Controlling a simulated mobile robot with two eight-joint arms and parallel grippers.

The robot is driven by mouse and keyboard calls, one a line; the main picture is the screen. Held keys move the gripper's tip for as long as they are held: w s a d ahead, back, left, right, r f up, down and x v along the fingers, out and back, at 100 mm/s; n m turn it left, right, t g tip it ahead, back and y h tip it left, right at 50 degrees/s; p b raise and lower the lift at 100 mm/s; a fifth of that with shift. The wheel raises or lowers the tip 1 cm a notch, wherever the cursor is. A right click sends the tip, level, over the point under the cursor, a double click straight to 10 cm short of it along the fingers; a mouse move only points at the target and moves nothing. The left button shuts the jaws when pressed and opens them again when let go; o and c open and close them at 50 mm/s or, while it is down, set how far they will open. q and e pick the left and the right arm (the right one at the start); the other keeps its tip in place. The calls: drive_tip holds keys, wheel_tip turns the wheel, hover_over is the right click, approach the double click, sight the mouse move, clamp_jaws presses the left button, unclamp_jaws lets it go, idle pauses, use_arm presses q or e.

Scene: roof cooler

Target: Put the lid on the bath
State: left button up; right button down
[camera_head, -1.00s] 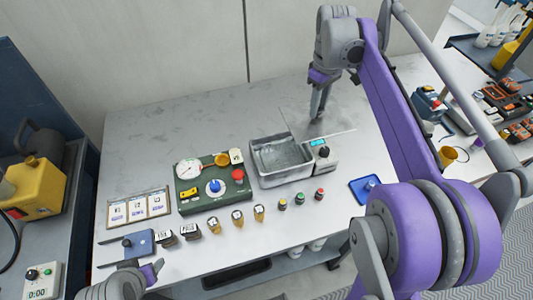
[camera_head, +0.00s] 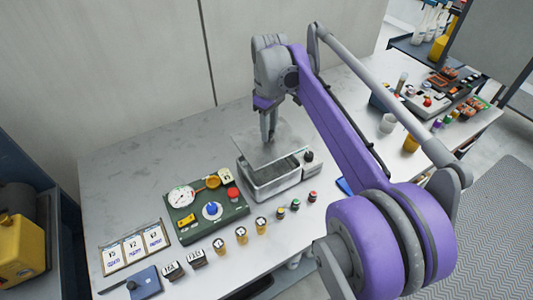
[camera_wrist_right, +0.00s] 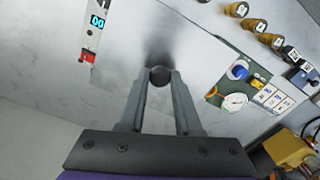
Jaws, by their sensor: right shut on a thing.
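My right gripper (camera_head: 268,140) is shut on the dark round knob (camera_wrist_right: 160,76) of the lid. The lid (camera_head: 248,152) is a thin, grey, see-through-looking plate. In the head view it hangs over the back and left part of the bath (camera_head: 272,192), a grey metal tub. The bath's front wall and right side still show. The lid looks shifted back and left of the rim, and I cannot tell whether it touches. In the right wrist view the lid (camera_wrist_right: 190,55) hides the bath. My left gripper is out of view.
A green panel (camera_head: 180,229) with a gauge and buttons stands left of the bath. The bath's control box (camera_head: 311,168) is at its right. Several small bottles (camera_head: 242,235) and coloured knobs stand in front. A label rack (camera_head: 135,247) is at the left. The table behind is clear.

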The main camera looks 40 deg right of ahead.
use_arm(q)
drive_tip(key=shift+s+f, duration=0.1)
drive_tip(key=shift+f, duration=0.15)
use_arm(e)
wheel_tip(320, 180, down, 7)
drive_tip(key=shift+r, duration=0.2)
drive_tip(key=shift+f, duration=0.1)
use_arm(q)
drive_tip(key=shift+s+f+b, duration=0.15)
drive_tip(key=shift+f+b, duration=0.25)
drive_tip(key=shift+b, duration=0.05)
use_arm(e)
drive_tip(key=shift+f, duration=0.5)
drive_tip(key=c, duration=0.6)
unclamp_jaws()
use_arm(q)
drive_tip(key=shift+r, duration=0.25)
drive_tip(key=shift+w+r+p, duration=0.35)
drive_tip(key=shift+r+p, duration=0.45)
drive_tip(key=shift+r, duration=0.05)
use_arm(e)
approach(269, 143)
drive_tip(key=shift+w+d+f, duration=0.15)
drive_tip(key=shift+w+d, duration=0.15)
drive_tip(key=shift+w, duration=0.1)
